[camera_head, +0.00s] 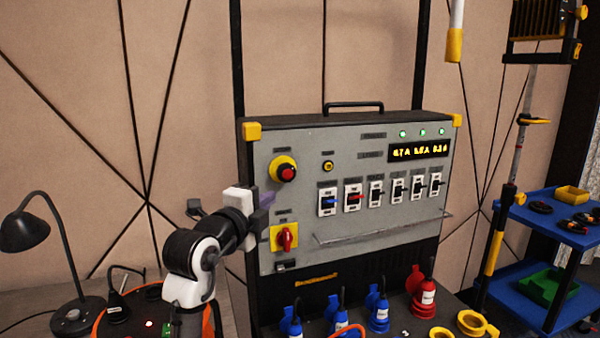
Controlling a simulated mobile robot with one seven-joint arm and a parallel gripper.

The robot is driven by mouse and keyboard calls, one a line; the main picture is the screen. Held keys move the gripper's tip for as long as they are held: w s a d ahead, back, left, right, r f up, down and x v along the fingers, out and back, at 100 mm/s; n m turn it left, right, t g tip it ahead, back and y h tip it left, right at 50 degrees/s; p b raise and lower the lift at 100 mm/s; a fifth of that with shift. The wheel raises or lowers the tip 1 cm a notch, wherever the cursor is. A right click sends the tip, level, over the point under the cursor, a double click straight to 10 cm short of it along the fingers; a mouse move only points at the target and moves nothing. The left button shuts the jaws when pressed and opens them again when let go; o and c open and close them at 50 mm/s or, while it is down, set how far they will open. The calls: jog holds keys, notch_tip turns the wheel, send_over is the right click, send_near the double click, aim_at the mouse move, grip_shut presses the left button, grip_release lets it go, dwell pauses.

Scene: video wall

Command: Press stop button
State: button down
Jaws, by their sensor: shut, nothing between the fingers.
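The stop button is a red knob on a yellow round base (286,172) at the upper left of the grey control panel (345,240). My gripper (268,200) is shut and empty. In the picture it appears just below and left of the red button, apart from it. The gap in depth between the fingertips and the panel is hard to tell. The button is fully visible.
Below the button is a red rotary switch on a yellow plate (284,238). A small yellow button (327,166), several breaker switches (376,192) and a lit display (419,150) lie to the right. Plugs (380,315) stand below. A black lamp (45,240) is at left.

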jog(key=shift+d, duration=0.1)
dwell(0.3)
jog(key=p, duration=0.5)
send_near(291, 175)
jog(key=d, duration=0.4)
jog(key=w, duration=0.1)
jog(key=w+p, duration=0.1)
jog(key=w, duration=0.2)
jog(key=shift+a+r, duration=0.25)
jog(key=shift+a, duration=0.05)
jog(key=shift+w+a+f+p, duration=0.2)
jog(key=shift+w+p, duration=0.2)
jog(key=shift+w, duration=0.2)
jog(key=shift+w, duration=0.1)
